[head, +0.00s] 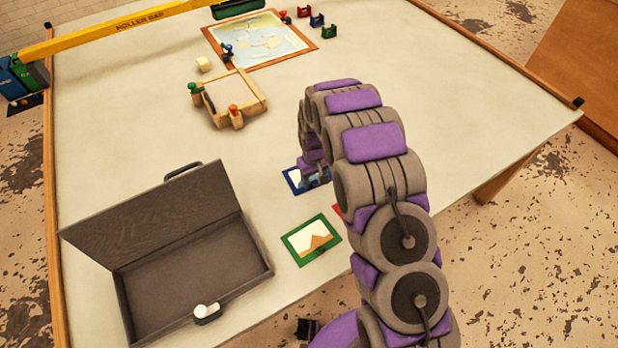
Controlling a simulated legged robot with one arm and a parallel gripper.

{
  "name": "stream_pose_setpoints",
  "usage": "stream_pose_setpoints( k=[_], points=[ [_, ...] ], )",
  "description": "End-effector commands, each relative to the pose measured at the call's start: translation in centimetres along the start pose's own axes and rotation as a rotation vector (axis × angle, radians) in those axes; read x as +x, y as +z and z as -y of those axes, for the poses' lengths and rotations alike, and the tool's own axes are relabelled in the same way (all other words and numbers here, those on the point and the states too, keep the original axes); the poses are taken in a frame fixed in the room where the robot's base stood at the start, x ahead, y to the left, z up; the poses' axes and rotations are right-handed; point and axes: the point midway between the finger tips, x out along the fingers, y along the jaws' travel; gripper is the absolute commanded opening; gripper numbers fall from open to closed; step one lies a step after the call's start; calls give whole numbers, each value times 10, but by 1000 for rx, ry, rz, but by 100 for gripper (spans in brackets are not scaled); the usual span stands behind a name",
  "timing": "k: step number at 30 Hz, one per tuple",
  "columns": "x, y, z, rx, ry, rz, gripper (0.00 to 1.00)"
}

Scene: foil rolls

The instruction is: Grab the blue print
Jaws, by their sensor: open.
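The blue print (292,181) is a small blue-framed card with a pale middle, lying flat on the table near its centre. Its right side is hidden by my arm. My gripper (317,178) reaches down at the end of the curled purple and grey arm, over or just beside the print's right part. The jaws are open, and the fingertips are small and mostly hidden. I cannot tell whether they touch the print.
A green-framed print (311,240) lies nearer, with a red edge (338,211) beside it behind my arm. An open dark case (241,285) is at front left. A wooden frame (254,88) and a framed map (215,36) lie farther back. The left-middle table is clear.

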Motion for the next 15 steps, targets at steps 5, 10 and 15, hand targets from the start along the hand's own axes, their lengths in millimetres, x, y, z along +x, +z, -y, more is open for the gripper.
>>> stream_pose_setpoints(
  k=[5, 10, 15],
  points=[
    [7, 0, 0, 0, 0, 0, 55],
    [6, 0, 0, 0, 0, -1, 50],
    [6, 0, 0, 0, 0, -1, 33]
  ],
)
